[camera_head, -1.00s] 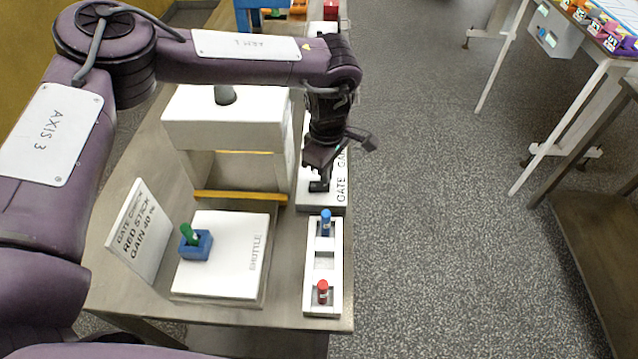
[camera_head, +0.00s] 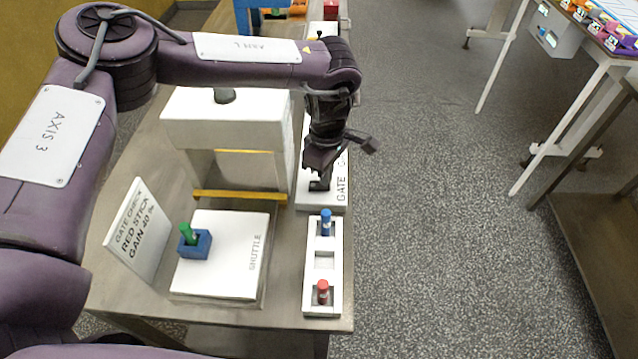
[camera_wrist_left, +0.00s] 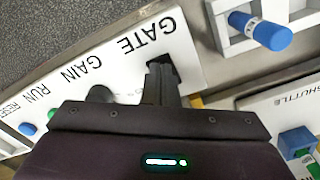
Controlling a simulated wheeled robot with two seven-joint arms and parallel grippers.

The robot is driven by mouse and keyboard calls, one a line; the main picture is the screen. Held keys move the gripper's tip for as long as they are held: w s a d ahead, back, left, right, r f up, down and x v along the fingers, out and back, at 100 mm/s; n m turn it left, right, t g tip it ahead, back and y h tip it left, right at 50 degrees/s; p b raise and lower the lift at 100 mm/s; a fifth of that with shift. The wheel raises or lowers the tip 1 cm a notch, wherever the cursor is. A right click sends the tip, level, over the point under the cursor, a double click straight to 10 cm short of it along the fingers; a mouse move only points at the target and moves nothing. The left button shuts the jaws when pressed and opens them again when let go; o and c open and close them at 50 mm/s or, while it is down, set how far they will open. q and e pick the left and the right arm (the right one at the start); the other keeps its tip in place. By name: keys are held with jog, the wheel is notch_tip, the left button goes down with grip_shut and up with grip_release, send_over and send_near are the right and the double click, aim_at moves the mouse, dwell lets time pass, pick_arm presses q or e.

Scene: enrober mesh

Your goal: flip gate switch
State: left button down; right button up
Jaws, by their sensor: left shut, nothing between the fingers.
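The white control panel (camera_wrist_left: 190,62) carries the word GATE, with GAIN, RUN and RESET further along it; it also shows in the head view (camera_head: 339,198). My left gripper (camera_head: 320,184) is shut and empty, pointing down at the GATE end of this panel. In the left wrist view its fingers (camera_wrist_left: 160,84) reach a dark spot beside the GATE lettering. The gate switch itself is hidden or cannot be told apart from the dark fingers there. Whether the fingers touch it, I cannot tell. My right gripper is in neither view.
A white shuttle plate (camera_head: 225,275) holds a blue block (camera_head: 195,248) with a green stick (camera_head: 187,232). A white rack (camera_head: 322,262) holds a blue stick (camera_head: 326,222) and a red stick (camera_head: 322,291). A sign (camera_head: 139,230) reads RED STICK, GAIN 40. Open floor lies right.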

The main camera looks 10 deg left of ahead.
pick_arm(q)
jog(key=shift+f, duration=0.5)
jog(key=shift+r+p, duration=2.45)
jog(key=shift+r, duration=1.15)
jog(key=shift+f, duration=0.15)
